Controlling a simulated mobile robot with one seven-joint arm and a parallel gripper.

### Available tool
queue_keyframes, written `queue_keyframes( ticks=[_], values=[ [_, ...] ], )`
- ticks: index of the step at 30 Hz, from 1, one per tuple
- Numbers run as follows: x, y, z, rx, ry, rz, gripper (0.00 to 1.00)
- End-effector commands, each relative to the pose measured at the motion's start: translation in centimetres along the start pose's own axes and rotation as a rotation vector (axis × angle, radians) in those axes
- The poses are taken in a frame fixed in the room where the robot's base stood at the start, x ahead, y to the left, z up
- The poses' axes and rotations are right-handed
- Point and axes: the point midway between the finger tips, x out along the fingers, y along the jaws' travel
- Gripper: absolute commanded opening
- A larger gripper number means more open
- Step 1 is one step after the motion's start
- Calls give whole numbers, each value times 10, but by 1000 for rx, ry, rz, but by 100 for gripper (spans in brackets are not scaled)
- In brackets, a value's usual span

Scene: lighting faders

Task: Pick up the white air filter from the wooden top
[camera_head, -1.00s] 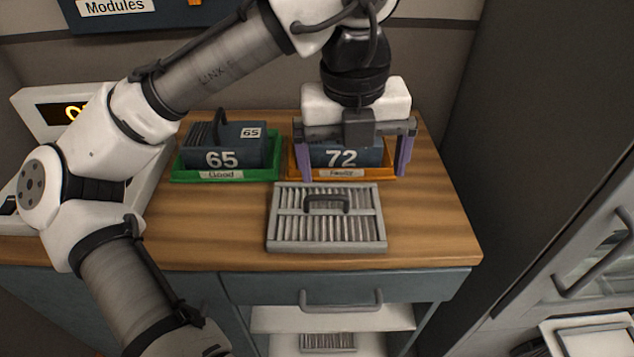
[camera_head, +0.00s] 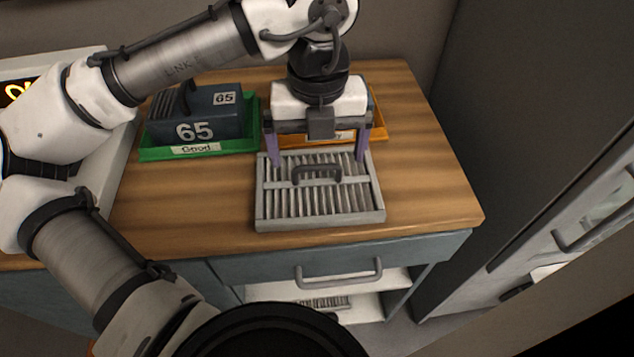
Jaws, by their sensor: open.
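The air filter (camera_head: 320,205) lies flat on the wooden top (camera_head: 432,190), near its front edge. It has a pale grey-white frame, ribbed pleats and a dark grey handle (camera_head: 317,172) across its middle. My gripper (camera_head: 318,158) points down over the back part of the filter. Its two purple fingers are spread wide apart, open and empty. The fingertips overlap the filter's back edge in the picture; I cannot tell whether they touch it.
A green tray (camera_head: 150,154) labelled Good holds a dark module (camera_head: 222,122) marked 65, left of the gripper. An orange tray (camera_head: 378,128) stands behind the gripper, mostly hidden. The wooden top is clear at right. A drawer handle (camera_head: 340,275) sits below the front edge.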

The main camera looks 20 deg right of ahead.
Motion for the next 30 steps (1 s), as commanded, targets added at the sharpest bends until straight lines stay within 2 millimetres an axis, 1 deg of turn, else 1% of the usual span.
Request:
queue_keyframes(
  ticks=[2, 9, 13, 19, 20, 30],
  values=[
    [7, 1, 0, -1, -1, 2, 100],
    [43, 1, 2, -2, -1, 2, 100],
    [51, 0, 2, 0, -1, 0, 100],
    [51, 0, 2, 0, -2, 0, 100],
    [51, 0, 2, 0, -2, 0, 97],
    [51, 0, 2, -1, -2, 0, 53]
  ],
)
